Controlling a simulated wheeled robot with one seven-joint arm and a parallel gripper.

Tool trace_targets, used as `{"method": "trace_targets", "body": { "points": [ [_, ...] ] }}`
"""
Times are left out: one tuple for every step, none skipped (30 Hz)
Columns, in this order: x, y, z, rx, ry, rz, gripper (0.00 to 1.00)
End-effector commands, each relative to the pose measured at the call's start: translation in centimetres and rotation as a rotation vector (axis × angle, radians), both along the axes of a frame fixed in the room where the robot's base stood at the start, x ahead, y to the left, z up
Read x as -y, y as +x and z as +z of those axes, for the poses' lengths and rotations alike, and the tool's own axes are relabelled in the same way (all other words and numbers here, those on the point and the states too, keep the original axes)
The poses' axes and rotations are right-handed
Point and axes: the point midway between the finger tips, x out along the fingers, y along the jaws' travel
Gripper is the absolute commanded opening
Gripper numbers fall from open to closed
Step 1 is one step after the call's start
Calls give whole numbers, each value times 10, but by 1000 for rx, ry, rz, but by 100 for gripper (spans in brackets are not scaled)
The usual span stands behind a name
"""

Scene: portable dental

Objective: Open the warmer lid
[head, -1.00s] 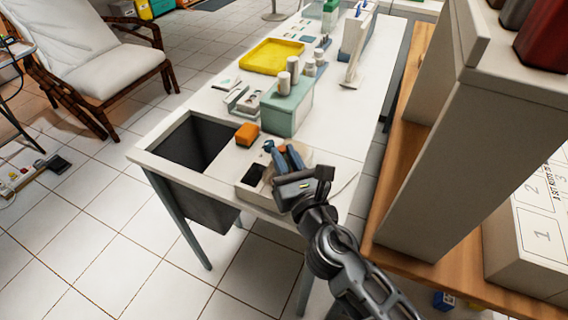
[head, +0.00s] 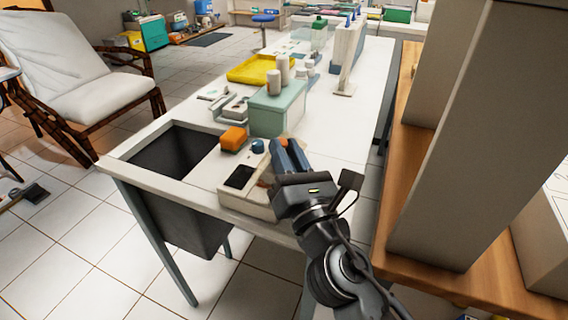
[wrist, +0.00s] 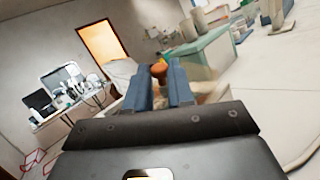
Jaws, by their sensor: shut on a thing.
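The warmer (head: 238,200) is a low cream box with a dark panel, near the front edge of the white table. My gripper (head: 287,146) is over its right side, its blue fingers pointing away from me. In the wrist view my gripper (wrist: 160,76) is closed around a small round orange-brown knob (wrist: 159,70), which looks like the lid's handle. A see-through tan part, apparently the lid (wrist: 206,90), shows just right of the fingers. My fingers and wrist hide much of the lid, so its exact tilt cannot be told.
An orange block (head: 233,138) and a small blue item (head: 258,146) are just behind the warmer. A green box (head: 278,108) with white bottles stands farther back, near a yellow tray (head: 252,69). A dark bin opening (head: 175,152) is left.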

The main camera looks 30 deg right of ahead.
Motion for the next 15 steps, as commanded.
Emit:
{"method": "trace_targets", "body": {
  "points": [
    [0, 0, 0, 3, 1, 1, 0],
    [0, 0, 0, 4, 2, 1, 0],
    [0, 0, 0, 4, 3, 1, 0],
    [0, 0, 1, 4, 3, 1, 0],
    [0, 0, 1, 4, 3, 1, 0],
    [0, 0, 1, 3, 2, 0, 0],
    [0, 0, 1, 2, 3, 0, 0],
    [0, 0, 1, 2, 3, 0, 0],
    [0, 0, 1, 2, 3, 0, 0],
    [0, 0, 1, 2, 3, 0, 0],
    [0, 0, 1, 2, 3, 0, 25],
    [0, 0, 1, 2, 3, 0, 29],
    [0, 0, 1, 2, 3, 0, 32],
    [0, 0, 1, 2, 3, 0, 35],
    [0, 0, 0, 2, 3, 0, 39]
  ]
}}
